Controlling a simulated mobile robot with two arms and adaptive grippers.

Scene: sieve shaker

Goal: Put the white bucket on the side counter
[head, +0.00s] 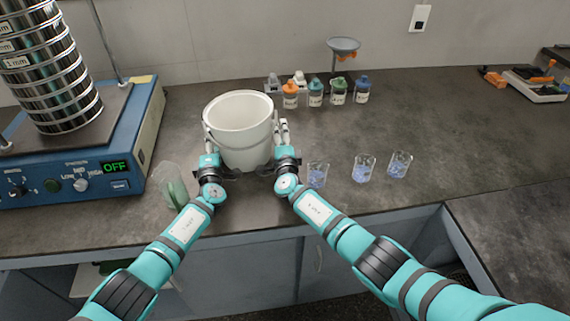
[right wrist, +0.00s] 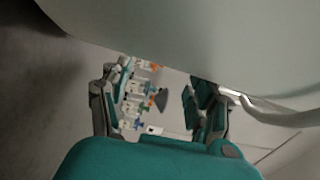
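The white bucket (head: 240,125) stands upright near the front edge of the main counter in the head view, its open mouth facing up. Its base is partly hidden, so I cannot tell whether it touches the counter. My left gripper (head: 207,145) is at its left side, with its finger opening unclear. My right gripper (head: 283,135) is at its right side. In the right wrist view, the right fingers (right wrist: 158,105) are apart with nothing between them, and the pale bucket wall (right wrist: 200,35) fills the top. The side counter (head: 515,215) extends at the right.
The sieve shaker (head: 130,130) with stacked sieves stands left, reading OFF. Glass beakers (head: 364,168) with blue contents stand right of the bucket. Capped bottles (head: 315,92) are behind. The side counter's visible front area is clear.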

